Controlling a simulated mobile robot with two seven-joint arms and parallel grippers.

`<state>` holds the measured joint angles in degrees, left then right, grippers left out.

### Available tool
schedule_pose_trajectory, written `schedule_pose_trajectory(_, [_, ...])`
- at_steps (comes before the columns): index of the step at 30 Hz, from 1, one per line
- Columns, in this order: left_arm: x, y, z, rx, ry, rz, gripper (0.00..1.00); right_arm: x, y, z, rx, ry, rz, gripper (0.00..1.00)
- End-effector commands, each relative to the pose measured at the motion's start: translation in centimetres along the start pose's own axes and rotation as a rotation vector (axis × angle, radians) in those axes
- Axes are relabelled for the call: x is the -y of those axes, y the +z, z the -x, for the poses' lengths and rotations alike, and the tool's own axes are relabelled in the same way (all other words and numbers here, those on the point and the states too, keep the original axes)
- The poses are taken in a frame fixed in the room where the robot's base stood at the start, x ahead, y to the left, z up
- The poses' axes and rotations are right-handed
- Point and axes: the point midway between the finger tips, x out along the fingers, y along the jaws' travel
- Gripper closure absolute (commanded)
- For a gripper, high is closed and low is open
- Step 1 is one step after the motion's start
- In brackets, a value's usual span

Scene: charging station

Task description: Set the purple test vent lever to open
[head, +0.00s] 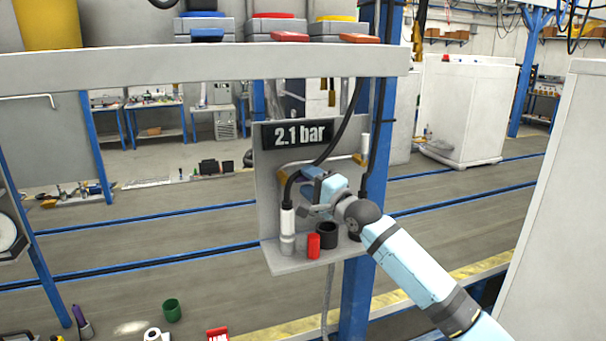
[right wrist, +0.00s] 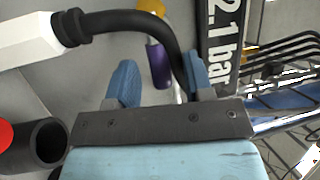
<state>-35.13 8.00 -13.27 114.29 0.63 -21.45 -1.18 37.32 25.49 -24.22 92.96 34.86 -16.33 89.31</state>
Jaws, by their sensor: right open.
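The purple lever (right wrist: 159,66) shows in the right wrist view, with a white part and a yellow part above it in the picture. My right gripper (head: 308,182) is open in front of the panel under the display; in the right wrist view its two blue fingers (right wrist: 160,78) stand on either side of the purple lever. I cannot tell whether they touch it or how deep it lies between them. In the head view the lever is hidden behind the gripper. My left gripper is not in view.
A "2.1 bar" display (head: 297,134) sits on the grey panel (head: 268,215). A black hose (head: 340,130) arcs close by the gripper to a white connector (head: 287,220). A red cylinder (head: 313,246) and a black cup (head: 327,235) stand on the panel's shelf. A blue post (head: 378,165) stands right.

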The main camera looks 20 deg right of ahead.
Motion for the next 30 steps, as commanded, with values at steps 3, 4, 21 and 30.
schedule_pose_trajectory(3, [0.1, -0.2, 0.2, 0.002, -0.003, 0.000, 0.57, 0.1, 0.0, -1.5, 0.000, -0.001, 0.000, 0.53])
schedule_pose_trajectory(4, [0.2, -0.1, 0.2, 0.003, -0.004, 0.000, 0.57, 0.1, 0.0, -1.7, -0.001, 0.000, 0.000, 0.53])
schedule_pose_trajectory(21, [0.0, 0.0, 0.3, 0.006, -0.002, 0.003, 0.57, -0.1, 0.0, -2.4, 0.000, 0.000, 0.000, 0.92])
schedule_pose_trajectory(30, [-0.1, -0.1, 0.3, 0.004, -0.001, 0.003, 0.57, -0.1, -0.1, -2.5, 0.001, 0.004, 0.009, 1.00])
